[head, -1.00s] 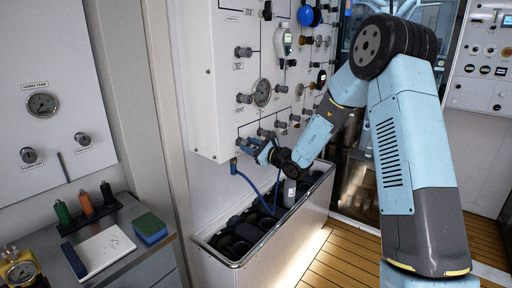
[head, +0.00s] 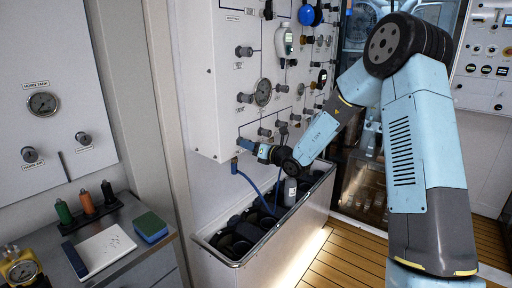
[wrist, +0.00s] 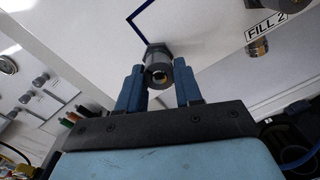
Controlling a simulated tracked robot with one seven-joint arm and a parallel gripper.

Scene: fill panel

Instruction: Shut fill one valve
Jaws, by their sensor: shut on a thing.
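A grey round valve knob (wrist: 157,70) sits low on the white fill panel (head: 208,75), with a dark blue line running up from it in the wrist view. My gripper (wrist: 159,82) has its two blue fingers on either side of this knob and is shut on it. In the head view my gripper (head: 246,146) is at the panel's lower left corner and hides the knob. No label for this knob is readable. A "FILL 2" label (wrist: 267,24) and a brass-ended fitting (wrist: 257,47) are to its right in the wrist view.
A metal bin (head: 270,243) with dark cylinders stands below the panel. A blue hose (head: 240,178) hangs just under my gripper. Gauges, other knobs and a blue round knob (head: 306,15) are higher on the panel.

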